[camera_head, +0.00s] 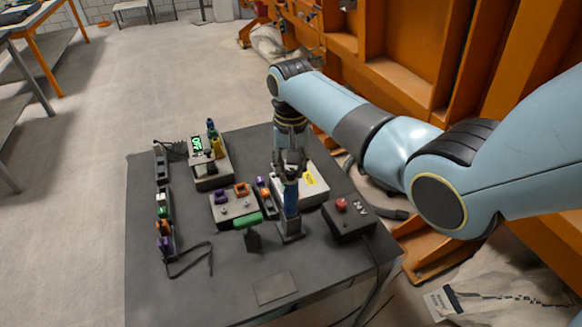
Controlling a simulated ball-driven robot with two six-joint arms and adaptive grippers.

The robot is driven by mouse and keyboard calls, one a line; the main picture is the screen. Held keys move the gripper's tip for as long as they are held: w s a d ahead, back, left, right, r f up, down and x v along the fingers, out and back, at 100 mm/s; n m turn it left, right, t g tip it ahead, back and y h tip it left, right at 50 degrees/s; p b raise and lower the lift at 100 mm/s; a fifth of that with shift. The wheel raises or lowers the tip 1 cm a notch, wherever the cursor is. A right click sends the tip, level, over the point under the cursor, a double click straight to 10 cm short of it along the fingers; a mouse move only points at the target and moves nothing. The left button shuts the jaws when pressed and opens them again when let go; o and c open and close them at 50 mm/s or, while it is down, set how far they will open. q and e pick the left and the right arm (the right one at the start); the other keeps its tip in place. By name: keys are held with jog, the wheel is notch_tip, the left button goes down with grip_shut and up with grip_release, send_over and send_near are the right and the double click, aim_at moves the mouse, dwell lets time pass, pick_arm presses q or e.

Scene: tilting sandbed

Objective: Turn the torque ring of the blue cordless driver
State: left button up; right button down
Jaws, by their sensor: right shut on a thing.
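The blue cordless driver (291,203) stands upright near the middle of the dark table, with a dark foot at its bottom. My right gripper (290,172) comes down from above and is shut on the upper end of the driver. The gripper's fingers hide the torque ring, so I cannot tell its position. My left gripper is not in view.
A green-topped tool (247,224) stands close on the left. A box with a red button (347,222) is at the right, and a light box with a yellow label (316,190) lies behind. A grey box with purple and orange pieces (236,208) is left. The table's front (210,295) is mostly clear.

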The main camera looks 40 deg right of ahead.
aim_at(291, 171)
jog(key=shift+m, duration=0.6)
jog(key=c, duration=1.1)
grip_release()
jog(key=shift+r, duration=0.1)
notch_tip(291, 171, up, 12)
